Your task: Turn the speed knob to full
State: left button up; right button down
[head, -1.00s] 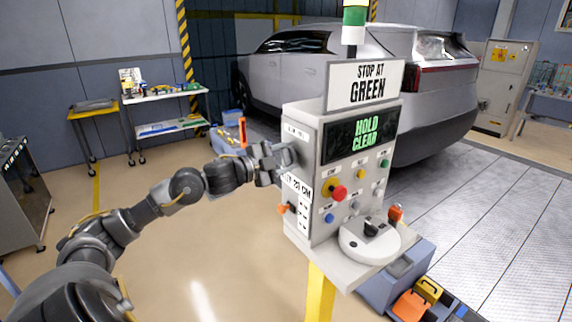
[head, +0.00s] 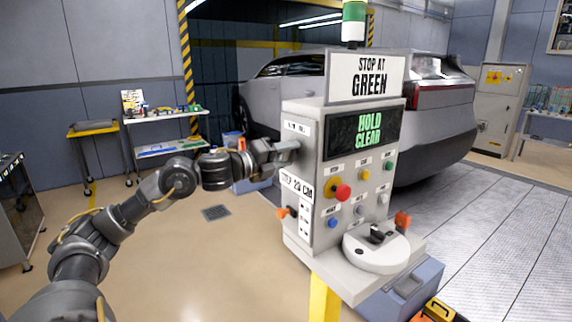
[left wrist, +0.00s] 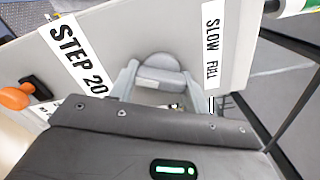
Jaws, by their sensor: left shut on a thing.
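The grey control console (head: 318,228) stands in the middle of the head view. The speed knob (left wrist: 160,76) is a grey round knob on its left side panel, beside a "SLOW FULL" label (left wrist: 213,45) in the left wrist view. My left gripper (head: 284,150) reaches that panel from the left and is shut on the knob, one finger on either side of it. In the head view the gripper mostly hides the knob, and its exact pointer setting cannot be read. My right gripper is not in view.
Below the knob are a "STEP 20 CM" label (head: 297,185) and an orange-tipped lever (head: 284,212). The console front has a screen reading "HOLD CLEAR" (head: 368,131) and a red button (head: 342,192). A car stands behind. The floor left of the console is clear.

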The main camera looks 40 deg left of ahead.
pick_arm(q)
jog(key=shift+f+m+b, duration=0.25)
jog(key=shift+m+b, duration=0.65)
jog(key=shift+m, duration=0.8)
jog(key=shift+c, duration=0.2)
jog(key=shift+o, duration=0.2)
